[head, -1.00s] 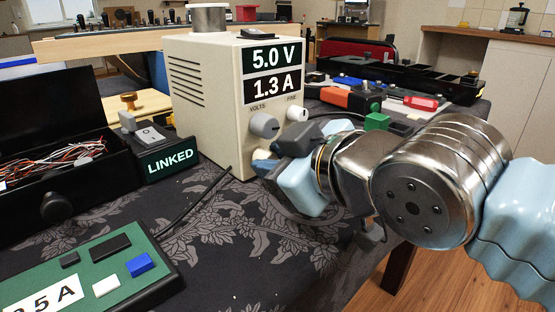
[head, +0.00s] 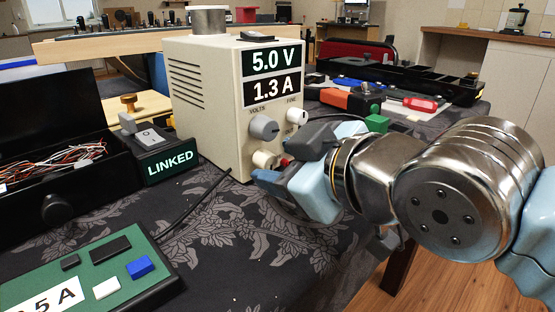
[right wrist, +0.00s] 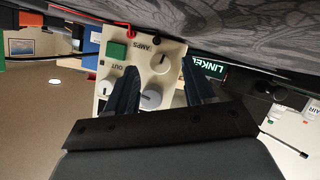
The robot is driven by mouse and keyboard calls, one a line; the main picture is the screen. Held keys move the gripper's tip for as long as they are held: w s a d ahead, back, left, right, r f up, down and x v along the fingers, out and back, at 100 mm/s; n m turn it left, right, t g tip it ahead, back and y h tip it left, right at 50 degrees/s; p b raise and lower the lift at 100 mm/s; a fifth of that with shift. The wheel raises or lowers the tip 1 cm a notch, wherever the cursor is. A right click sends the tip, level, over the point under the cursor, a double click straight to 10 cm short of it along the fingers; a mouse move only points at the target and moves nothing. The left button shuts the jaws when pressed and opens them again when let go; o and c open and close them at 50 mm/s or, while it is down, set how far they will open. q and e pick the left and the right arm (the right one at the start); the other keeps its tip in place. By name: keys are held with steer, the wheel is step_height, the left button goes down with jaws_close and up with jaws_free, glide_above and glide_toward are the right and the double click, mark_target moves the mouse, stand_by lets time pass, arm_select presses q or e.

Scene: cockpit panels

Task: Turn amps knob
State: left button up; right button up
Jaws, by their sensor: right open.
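The cream power supply (head: 205,110) stands on the patterned cloth, with displays reading 5.0 V and 1.3 A. Its pale amps knob (head: 264,159) is low on the front, below the grey volts knob (head: 264,127). My right gripper (head: 281,162) is open and empty, just in front of the lower panel. In the right wrist view the panel is upside down. There the amps knob (right wrist: 161,63) lies by the AMPS label, roughly between the fingertips in the picture; contact is not visible. The volts knob (right wrist: 151,98) also shows between the fingers. My left gripper is not in view.
The fine knob (head: 298,115) is at the panel's upper right. A green OUT button (right wrist: 116,50) is beside the amps knob. The LINKED switch box (head: 165,158) and an open black box of wires (head: 60,165) stand left. Bare cloth lies in front of the supply.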

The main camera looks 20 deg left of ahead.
steer(key=p+v, duration=0.1)
steer(key=v, duration=1.1)
